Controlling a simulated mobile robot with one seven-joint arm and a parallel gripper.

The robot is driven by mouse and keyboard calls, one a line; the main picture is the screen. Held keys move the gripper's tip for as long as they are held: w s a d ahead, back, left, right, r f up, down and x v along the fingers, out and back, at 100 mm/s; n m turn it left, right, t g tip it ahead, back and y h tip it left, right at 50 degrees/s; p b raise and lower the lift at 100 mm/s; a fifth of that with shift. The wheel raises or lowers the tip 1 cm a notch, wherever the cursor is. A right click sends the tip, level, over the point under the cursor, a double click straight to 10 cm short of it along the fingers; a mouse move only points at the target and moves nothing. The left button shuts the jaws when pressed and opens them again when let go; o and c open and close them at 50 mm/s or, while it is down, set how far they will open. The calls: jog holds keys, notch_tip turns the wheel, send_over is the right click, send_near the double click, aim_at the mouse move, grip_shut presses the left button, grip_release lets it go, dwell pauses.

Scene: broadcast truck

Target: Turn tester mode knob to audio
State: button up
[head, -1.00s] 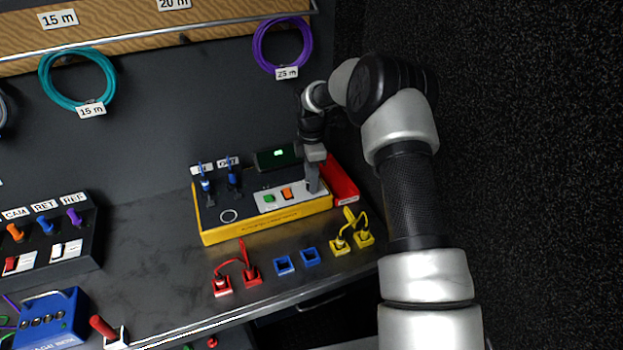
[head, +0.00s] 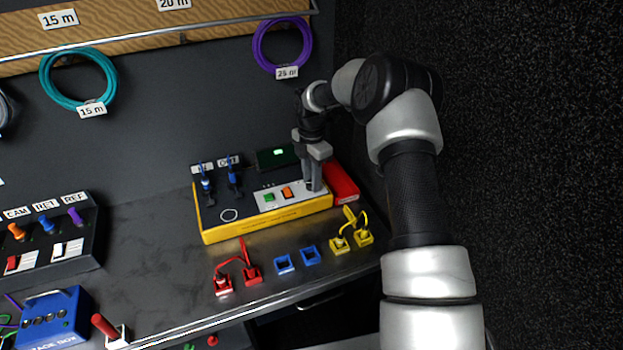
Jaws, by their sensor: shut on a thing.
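The tester (head: 265,226) is a yellow box with a dark top, standing on the grey bench at the right. Its top carries a green button (head: 269,197), an orange button (head: 287,193), a small lit display (head: 278,153) and two blue plugs at its left end. My gripper (head: 313,188) points down over the right end of the pale panel, right of the orange button. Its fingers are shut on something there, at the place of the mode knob. The fingers hide the knob, so its setting cannot be read.
A red object (head: 341,184) lies right of the tester. In front stand red (head: 252,273), blue (head: 309,254) and yellow (head: 363,237) sockets, the red and yellow ones with cables. A blue box (head: 55,318) and a connector panel (head: 50,250) are at left.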

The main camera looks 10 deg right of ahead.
jog(key=o, duration=1.1)
jog(key=shift+c, duration=0.2)
jog(key=shift+r, duration=0.15)
notch_tip(320, 180, up, 17)
jog(key=shift+p, duration=0.4)
jog(key=shift+r, duration=0.15)
jog(key=s+a+r+m+t+h+p, duration=0.1)
jog(key=s+r+m+t+p, duration=0.2)
jog(key=s+r+m, duration=1.1)
jog(key=s+r+m+t+p, duration=0.1)
jog(key=s+m, duration=0.3)
jog(key=s, duration=0.7)
jog(key=s+r+m+t+y+p, duration=0.1)
jog(key=s+r+m, duration=0.2)
jog(key=s, duration=0.9)
jog(key=shift+s+d+m+t+p, duration=0.3)
jog(key=shift+d+m+p, duration=0.05)
jog(key=shift+m, duration=0.45)
